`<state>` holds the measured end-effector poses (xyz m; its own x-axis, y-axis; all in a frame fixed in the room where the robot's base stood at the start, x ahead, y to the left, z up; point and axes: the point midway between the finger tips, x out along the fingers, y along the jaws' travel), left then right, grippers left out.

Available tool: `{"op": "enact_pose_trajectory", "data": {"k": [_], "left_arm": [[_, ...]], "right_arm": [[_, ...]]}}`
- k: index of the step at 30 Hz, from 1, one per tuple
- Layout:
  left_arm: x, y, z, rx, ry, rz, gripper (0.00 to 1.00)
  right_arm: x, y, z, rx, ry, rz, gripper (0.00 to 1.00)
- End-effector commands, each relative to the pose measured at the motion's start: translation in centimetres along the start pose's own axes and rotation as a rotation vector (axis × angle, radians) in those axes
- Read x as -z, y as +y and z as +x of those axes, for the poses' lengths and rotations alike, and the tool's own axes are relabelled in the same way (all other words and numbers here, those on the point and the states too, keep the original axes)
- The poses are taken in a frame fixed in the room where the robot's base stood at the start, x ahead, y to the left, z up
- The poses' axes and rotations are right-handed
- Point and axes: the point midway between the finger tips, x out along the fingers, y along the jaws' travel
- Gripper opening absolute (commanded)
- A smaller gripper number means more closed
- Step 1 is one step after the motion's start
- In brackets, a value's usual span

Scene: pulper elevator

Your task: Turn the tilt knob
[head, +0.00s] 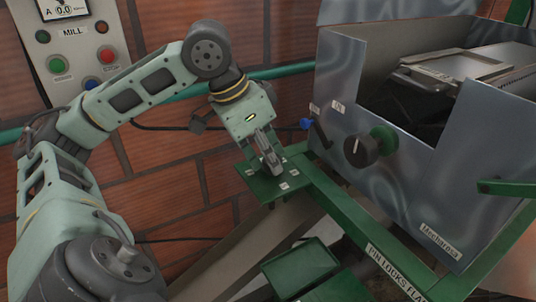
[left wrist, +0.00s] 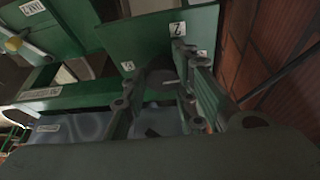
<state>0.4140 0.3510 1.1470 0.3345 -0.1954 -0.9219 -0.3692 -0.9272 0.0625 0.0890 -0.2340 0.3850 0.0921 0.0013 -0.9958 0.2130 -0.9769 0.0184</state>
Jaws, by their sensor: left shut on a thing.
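My left gripper (head: 268,160) is low over a small green plate (head: 262,187) with numbered labels. In the left wrist view, the left gripper (left wrist: 160,95) has its fingers on both sides of a dark, rounded knob (left wrist: 152,86) with a pale mark, at the plate (left wrist: 150,42). The jaws are shut on this knob, which the gripper hides in the head view. Labels 2 and 3 show beside it. My right gripper is not in view.
A lever with a blue tip (head: 306,123) is on the metal housing (head: 400,185), right of my gripper. A green frame (head: 350,212) runs below the housing. A control box (head: 77,50) hangs on the brick wall (head: 190,165) at the left. A green tray (head: 300,267) is below.

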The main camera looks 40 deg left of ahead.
Motion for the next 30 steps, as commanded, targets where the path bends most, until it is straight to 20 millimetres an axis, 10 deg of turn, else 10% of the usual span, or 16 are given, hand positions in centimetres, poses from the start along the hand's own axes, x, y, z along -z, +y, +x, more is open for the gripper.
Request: {"op": "enact_pose_trajectory", "data": {"k": [30], "left_arm": [[1.0,1.1,-0.2,0.291,0.047,-0.738,0.00]], "right_arm": [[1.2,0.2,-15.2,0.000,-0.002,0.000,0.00]]}}
